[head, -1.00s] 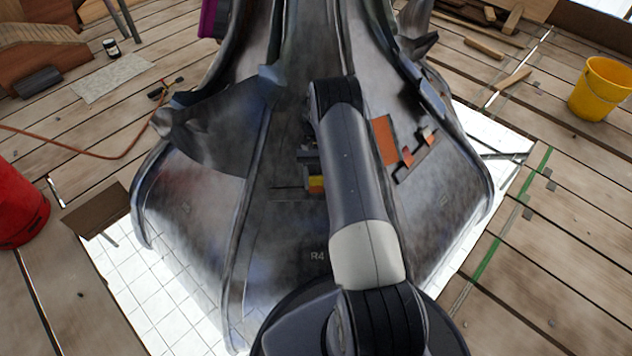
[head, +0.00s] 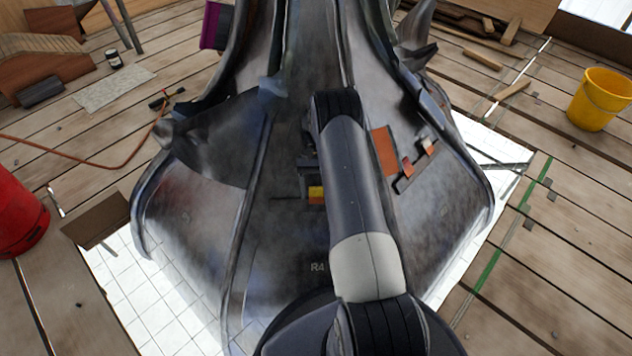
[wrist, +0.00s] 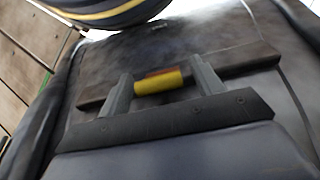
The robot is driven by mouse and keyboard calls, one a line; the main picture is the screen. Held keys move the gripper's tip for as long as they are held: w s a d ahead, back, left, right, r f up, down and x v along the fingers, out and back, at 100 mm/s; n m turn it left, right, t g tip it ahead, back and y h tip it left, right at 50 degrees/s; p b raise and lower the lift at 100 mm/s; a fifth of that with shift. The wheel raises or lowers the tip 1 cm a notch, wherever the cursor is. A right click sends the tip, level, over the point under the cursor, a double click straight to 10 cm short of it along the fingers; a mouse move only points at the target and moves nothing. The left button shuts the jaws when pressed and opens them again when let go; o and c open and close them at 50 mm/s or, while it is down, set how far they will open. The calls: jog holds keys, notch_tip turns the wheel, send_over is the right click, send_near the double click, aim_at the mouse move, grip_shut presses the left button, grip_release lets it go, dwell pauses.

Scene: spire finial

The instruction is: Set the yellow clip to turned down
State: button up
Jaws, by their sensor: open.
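The yellow clip (head: 317,194) sits on the dark, mottled finial face, just left of my arm in the head view, with an orange-red part beside it. In the wrist view the yellow clip (wrist: 158,84) is a short yellow cylinder with a reddish strip along its upper edge, in front of a brown bar (wrist: 245,62). My gripper (wrist: 160,76) is open, one grey finger on each side of the clip. A small gap shows at the left finger; contact at the right finger is unclear. In the head view my arm hides most of the gripper.
An orange plate (head: 384,151) and a bracket with orange tabs (head: 412,166) are on the face right of my arm. Curled metal leaves (head: 205,140) jut out at the left. A yellow bucket (head: 598,100) and a red container (head: 18,213) stand on the planks.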

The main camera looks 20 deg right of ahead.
jog(key=p+v, duration=0.2)
jog(key=v, duration=0.8)
jog(key=shift+w+d+r, duration=0.1)
jog(key=shift+w+r, duration=0.05)
jog(key=shift+r, duration=0.1)
